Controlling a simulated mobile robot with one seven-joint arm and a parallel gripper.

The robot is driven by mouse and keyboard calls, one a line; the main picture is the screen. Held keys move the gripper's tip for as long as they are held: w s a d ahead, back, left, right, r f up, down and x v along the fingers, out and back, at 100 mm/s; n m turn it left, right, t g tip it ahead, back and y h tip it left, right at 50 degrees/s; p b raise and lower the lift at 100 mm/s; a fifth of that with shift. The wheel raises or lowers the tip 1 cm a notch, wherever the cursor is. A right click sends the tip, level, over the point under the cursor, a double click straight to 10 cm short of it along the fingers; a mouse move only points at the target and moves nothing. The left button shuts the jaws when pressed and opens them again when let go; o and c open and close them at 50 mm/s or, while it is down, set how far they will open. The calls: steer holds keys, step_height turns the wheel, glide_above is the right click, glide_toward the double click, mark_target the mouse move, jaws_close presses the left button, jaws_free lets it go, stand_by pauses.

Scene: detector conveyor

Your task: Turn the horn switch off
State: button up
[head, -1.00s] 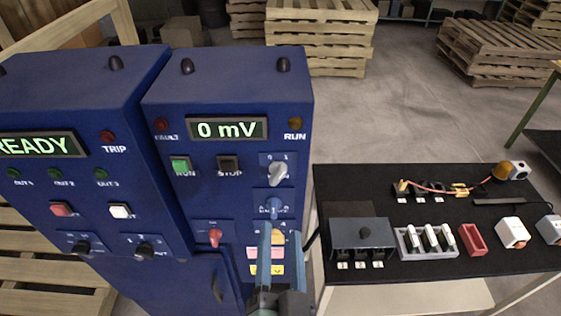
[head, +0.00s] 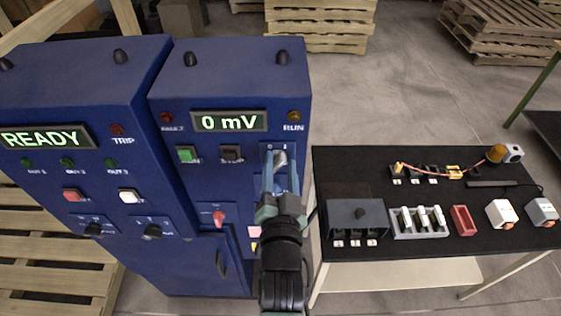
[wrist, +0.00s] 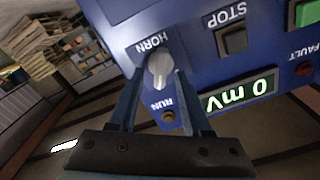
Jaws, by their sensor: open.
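In the head view the knob (head: 281,158) shows just beyond my fingertips, on the right cabinet below the RUN lamp. My gripper (wrist: 157,62) is open, with one finger on each side of the knob; I cannot tell whether either finger touches it. In the head view my gripper (head: 280,160) covers the panel below the knob.
The right cabinet's display (head: 229,121) reads 0 mV. A green RUN button (head: 187,154) and a dark STOP button (head: 232,153) sit left of the knob. A red knob (head: 219,216) is lower left. A black table (head: 440,172) with small parts stands at right.

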jaws_close()
stand_by(0.3)
stand_by(0.4)
steer(key=n+b, duration=0.1)
steer(key=n, duration=0.1)
steer(key=n+b, duration=0.1)
steer(key=n, duration=0.1)
steer(key=n+b, duration=0.1)
steer(key=shift+a+n, duration=0.25)
steer(key=shift+n, duration=0.15)
steer(key=n, duration=0.5)
steer(key=shift+a+n+b, duration=0.25)
steer(key=shift+n+b, duration=0.15)
steer(key=shift+n, duration=0.3)
jaws_free()
